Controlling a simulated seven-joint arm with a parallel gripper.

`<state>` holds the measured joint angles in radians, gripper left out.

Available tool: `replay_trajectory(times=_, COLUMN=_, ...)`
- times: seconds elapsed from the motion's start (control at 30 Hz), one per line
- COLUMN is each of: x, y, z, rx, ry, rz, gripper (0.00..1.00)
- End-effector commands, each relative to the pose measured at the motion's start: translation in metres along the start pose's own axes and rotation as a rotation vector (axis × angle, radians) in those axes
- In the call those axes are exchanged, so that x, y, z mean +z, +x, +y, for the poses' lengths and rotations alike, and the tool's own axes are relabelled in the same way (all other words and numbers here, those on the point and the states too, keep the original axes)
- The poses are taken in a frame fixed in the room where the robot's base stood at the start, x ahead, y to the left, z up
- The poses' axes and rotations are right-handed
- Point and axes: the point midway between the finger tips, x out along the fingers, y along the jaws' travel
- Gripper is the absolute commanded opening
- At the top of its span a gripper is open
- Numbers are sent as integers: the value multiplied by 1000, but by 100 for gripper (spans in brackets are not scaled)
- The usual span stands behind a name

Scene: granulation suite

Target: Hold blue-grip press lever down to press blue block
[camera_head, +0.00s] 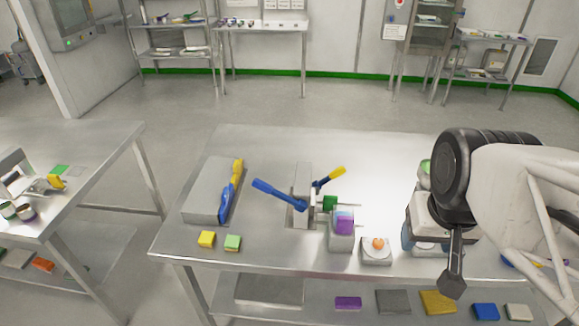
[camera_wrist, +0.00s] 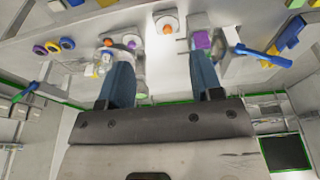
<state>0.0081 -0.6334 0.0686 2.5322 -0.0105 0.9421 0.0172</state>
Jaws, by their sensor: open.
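A press with a grey upright (camera_head: 301,190) stands mid-table. Its blue-grip lever (camera_head: 278,194) slants up to the left; it also shows at the upper right of the wrist view (camera_wrist: 262,55). A second lever with a yellow grip (camera_head: 332,176) slants up to the right. I cannot make out a separate blue block. My gripper (camera_wrist: 160,58) is open and empty, its blue fingers wide apart, right of the press in the head view and apart from the lever.
A white stand with an orange ball (camera_head: 377,245) is between press and gripper. A grey box (camera_head: 203,190) with a blue-and-yellow tool stands left. The table's back (camera_head: 270,143) is clear.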

Motion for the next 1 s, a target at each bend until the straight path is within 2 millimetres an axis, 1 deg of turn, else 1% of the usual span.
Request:
replay_trajectory(times=0.47, x=0, y=0, z=0, rx=0, ry=0, rz=0, gripper=60)
replay_trajectory(times=0.5, x=0, y=0, z=0, rx=0, ry=0, rz=0, gripper=56)
replay_trajectory(times=0.57, x=0, y=0, z=0, rx=0, ry=-1, rz=0, gripper=47)
replay_trajectory(times=0.73, x=-4, y=0, z=-2, rx=-8, ry=-22, rz=-3, gripper=21)
replay_trajectory(times=0.87, x=-12, y=0, z=-8, rx=-28, ry=-69, rz=-10, gripper=1)
replay_trajectory(times=0.9, x=-16, y=0, z=-10, rx=-36, ry=-91, rz=-13, gripper=0)
replay_trajectory(times=1.0, x=-28, y=0, z=-18, rx=-62, ry=-157, rz=-19, gripper=0)
